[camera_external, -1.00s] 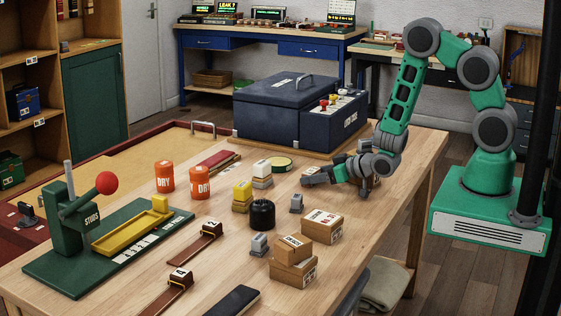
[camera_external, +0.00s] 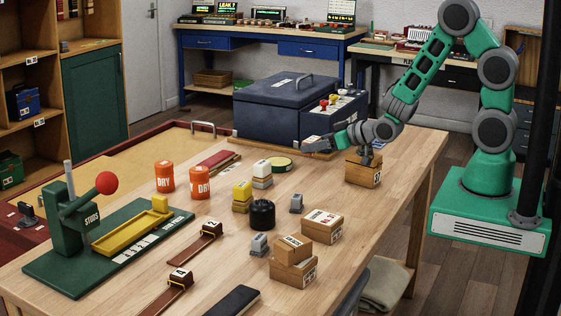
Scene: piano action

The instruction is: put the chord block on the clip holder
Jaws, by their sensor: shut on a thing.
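My gripper (camera_external: 318,143) reaches left from the wrist, above the table in front of the dark blue case. It is shut on a small greyish piece at its tips, which I take to be the chord block; the fingers hide much of it. Two brown strips, each with a yellow band and a numbered white tag, lie at the front: one strip (camera_external: 197,246) and a nearer strip (camera_external: 163,300). I cannot tell which object is the clip holder. The held piece is apart from these strips.
Cardboard boxes (camera_external: 322,228) stand at the right front. Another box (camera_external: 362,172) is below my wrist. A black cylinder (camera_external: 262,214), a yellow block stack (camera_external: 242,197) and orange cans (camera_external: 200,182) stand mid-table. The green stand (camera_external: 66,232) is left, the blue case (camera_external: 280,112) behind.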

